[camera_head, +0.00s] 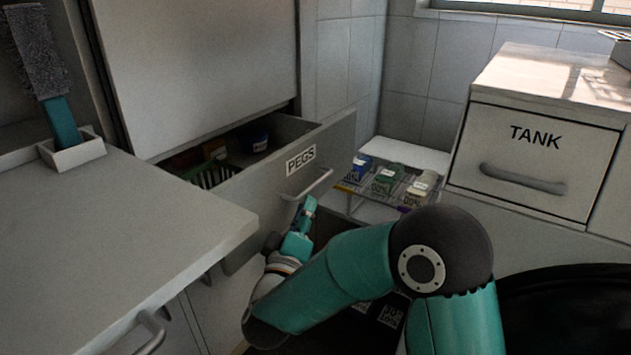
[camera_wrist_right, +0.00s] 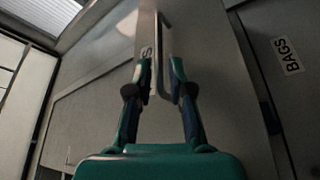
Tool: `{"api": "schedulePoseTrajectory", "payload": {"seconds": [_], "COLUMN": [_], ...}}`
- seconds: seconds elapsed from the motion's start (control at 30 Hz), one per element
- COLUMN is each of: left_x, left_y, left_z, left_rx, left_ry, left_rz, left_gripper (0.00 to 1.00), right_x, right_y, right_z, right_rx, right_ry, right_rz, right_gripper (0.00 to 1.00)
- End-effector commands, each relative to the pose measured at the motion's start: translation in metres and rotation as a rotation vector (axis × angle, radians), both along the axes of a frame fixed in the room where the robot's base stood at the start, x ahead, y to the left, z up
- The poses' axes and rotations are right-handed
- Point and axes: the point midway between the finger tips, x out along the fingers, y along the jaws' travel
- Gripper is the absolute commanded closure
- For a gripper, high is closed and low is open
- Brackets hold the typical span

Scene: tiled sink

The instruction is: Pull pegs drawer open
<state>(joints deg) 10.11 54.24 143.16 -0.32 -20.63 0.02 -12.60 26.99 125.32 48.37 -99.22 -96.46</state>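The PEGS drawer (camera_head: 340,130) is partly open under the tall cabinet front; its label faces me. Its bar handle (camera_head: 318,184) is on the drawer front and also shows in the right wrist view (camera_wrist_right: 164,30). My right gripper (camera_head: 308,205) is at the handle's lower left end. In the right wrist view its two fingers (camera_wrist_right: 162,72) lean inward on either side of the handle and appear shut on it; the exact contact is hard to see. My left gripper is not in view.
A green basket (camera_head: 211,174) and a blue container (camera_head: 254,139) are inside the drawer. A countertop (camera_head: 110,235) is at the left. A rack with labelled bottles (camera_head: 386,178) stands behind, and the TANK drawer (camera_head: 535,160) is at the right.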

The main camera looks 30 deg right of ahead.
Motion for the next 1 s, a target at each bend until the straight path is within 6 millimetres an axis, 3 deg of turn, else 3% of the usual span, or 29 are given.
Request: {"api": "schedulePoseTrajectory", "payload": {"seconds": [0.1, 0.33, 0.8, 0.93, 1.0], "left_x": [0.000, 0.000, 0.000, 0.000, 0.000], "left_y": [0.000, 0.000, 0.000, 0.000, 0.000], "left_z": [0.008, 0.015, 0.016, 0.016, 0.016], "left_rx": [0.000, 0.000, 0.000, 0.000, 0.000], "left_ry": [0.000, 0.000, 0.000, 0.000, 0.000], "left_rz": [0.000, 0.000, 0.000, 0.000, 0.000], "left_gripper": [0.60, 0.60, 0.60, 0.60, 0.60], "right_x": [0.017, 0.040, 0.049, 0.049, 0.049], "right_y": [-0.021, -0.046, -0.055, -0.055, -0.055], "right_z": [0.007, 0.014, 0.015, 0.015, 0.015], "right_rx": [0.001, 0.000, 0.001, 0.001, 0.001], "right_ry": [0.000, 0.000, 0.001, 0.001, 0.001], "right_rz": [-0.004, -0.002, 0.001, 0.001, 0.001], "right_gripper": [0.79, 0.79, 0.79, 1.00, 1.00]}}
